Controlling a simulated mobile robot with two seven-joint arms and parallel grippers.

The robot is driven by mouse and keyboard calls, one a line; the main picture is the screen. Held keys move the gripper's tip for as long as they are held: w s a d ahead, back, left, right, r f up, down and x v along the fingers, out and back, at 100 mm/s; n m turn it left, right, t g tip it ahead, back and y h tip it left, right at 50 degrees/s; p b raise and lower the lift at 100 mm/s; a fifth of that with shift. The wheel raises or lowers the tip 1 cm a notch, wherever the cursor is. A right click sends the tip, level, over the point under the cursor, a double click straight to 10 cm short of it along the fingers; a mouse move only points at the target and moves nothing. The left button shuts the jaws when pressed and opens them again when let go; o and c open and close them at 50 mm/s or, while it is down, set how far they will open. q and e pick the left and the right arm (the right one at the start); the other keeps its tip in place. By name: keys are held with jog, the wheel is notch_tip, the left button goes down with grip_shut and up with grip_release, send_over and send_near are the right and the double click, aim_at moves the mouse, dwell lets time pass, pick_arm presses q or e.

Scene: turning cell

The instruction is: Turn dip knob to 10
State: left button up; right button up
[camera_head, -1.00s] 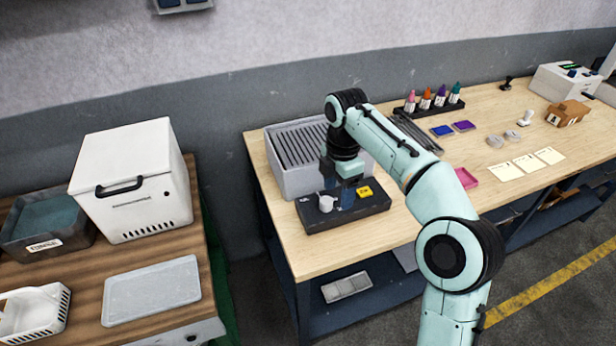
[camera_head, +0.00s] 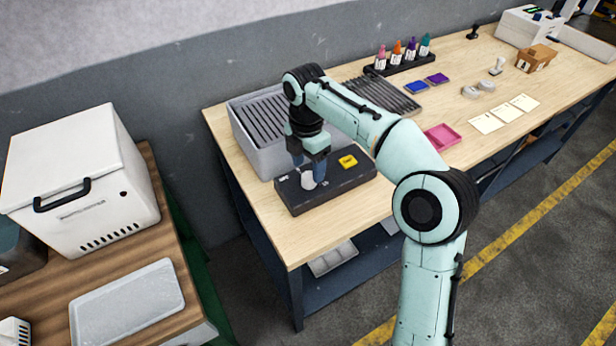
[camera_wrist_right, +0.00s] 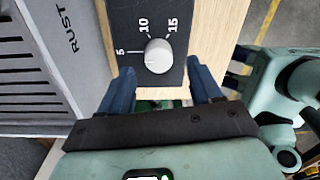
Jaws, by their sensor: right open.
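The dip knob is a pale grey round knob (camera_wrist_right: 158,57) on a black control box (camera_head: 348,184). Its scale reads 5, 10 and 15 in the right wrist view, with a white line beside the 5. I cannot make out a clear pointer on the knob. The knob (camera_head: 308,180) also shows in the head view, just below my right gripper (camera_head: 309,160). The right gripper (camera_wrist_right: 162,84) is open, its blue fingers apart, left and right of the knob's near side, with nothing held.
A grey slotted bin (camera_head: 260,150), marked RUST in the wrist view, stands right behind the box. A yellow piece (camera_head: 348,161) sits on the box. A pink tray (camera_head: 442,137) and cards (camera_head: 503,114) lie to the right. Bare wood (camera_head: 300,240) lies in front.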

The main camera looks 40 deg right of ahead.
aim_at(308, 176)
pick_arm(q)
jog(key=shift+s+f, duration=0.1)
jog(key=shift+f, duration=0.35)
pick_arm(e)
jog(key=shift+f, duration=1.6)
jog(key=c, duration=1)
jog(key=shift+c, duration=0.2)
